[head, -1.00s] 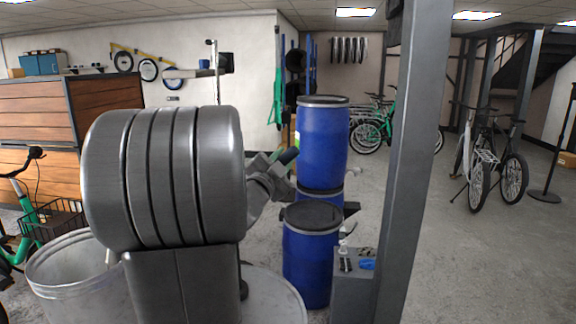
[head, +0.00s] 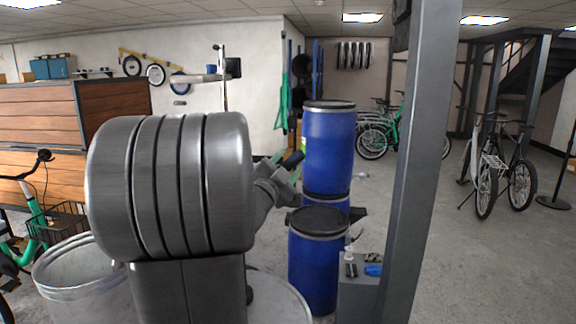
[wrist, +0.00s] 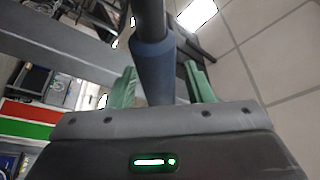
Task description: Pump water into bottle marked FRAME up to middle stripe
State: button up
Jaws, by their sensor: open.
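My gripper (wrist: 163,88) is open, with a green finger on each side of a dark blue-grey cylindrical grip (wrist: 153,68) on a bar. I cannot tell whether either finger touches it. In the head view my gripper (head: 287,167) is partly hidden behind my arm, beside the blue drums, with a dark handle-like end at it. A small white-topped item (head: 349,255), possibly a bottle, stands on a grey cabinet (head: 358,297). No FRAME marking or stripe is legible.
A tall blue drum (head: 328,150) stands behind a lower lidded blue drum (head: 315,265). A grey post (head: 410,170) rises right of the cabinet. A blue item (head: 373,270) lies on the cabinet. A pale bin (head: 75,265) is at left. Open floor and bikes (head: 490,170) are at right.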

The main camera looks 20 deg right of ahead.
jog(key=b+v, duration=0.2)
jog(key=v, duration=1.1)
jog(key=shift+b, duration=0.4)
jog(key=shift+r, duration=0.1)
